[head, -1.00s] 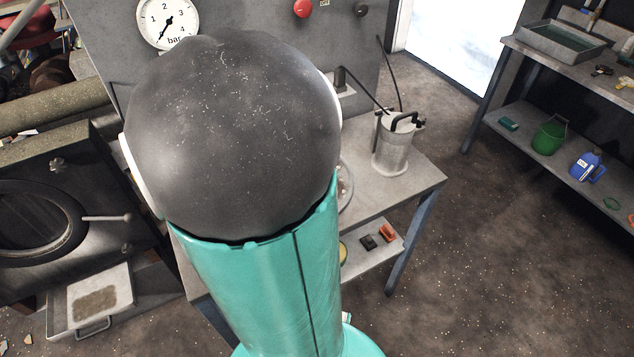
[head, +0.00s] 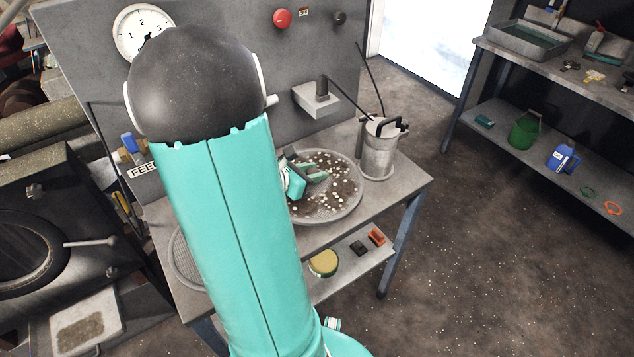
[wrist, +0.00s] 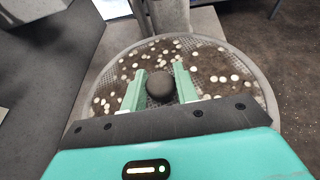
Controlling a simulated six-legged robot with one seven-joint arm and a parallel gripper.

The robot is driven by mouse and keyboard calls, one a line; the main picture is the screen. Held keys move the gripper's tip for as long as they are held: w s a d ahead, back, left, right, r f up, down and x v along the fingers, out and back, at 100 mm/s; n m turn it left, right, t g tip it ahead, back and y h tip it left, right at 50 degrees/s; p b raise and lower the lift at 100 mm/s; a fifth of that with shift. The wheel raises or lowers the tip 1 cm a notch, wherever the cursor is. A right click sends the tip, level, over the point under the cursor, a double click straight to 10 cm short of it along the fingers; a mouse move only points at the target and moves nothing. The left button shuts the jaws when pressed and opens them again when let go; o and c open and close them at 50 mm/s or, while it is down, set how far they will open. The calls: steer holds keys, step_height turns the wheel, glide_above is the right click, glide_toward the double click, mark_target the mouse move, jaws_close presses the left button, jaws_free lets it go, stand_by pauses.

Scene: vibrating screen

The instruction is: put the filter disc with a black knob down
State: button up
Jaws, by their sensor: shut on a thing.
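The filter disc (head: 341,215) is a wide round grey mesh plate with a rim, strewn with dark soil and white pebbles. It is over the bench, beside the metal canister; I cannot tell whether it touches the bench top. In the wrist view the disc (wrist: 262,93) looks roughly level, with its black knob (wrist: 160,86) in the middle. My gripper (wrist: 158,80) has its two green fingers shut on the knob. In the head view my gripper (head: 303,176) is partly hidden behind my arm, and the knob cannot be made out.
A metal canister (head: 379,152) with a hose stands close by the disc. A grey panel (head: 300,75) with a gauge (head: 142,33) rises behind. Another round mesh (head: 183,262) shows partly behind my arm on the bench's left. A lower shelf holds small items.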

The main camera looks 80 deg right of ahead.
steer(key=shift+s+d+f, duration=0.2)
steer(key=shift+d+f, duration=0.2)
steer(key=shift+f, duration=0.15)
steer(key=shift+s+d+f, duration=0.15)
steer(key=shift+d+f, duration=0.25)
steer(key=shift+f, duration=0.1)
steer(key=shift+s+d+f, duration=0.1)
steer(key=shift+d+f, duration=0.05)
steer(key=shift+f, duration=1.55)
steer(key=shift+f, duration=0.1)
steer(key=o, duration=1)
steer(key=shift+c, duration=0.2)
steer(key=v, duration=1.2)
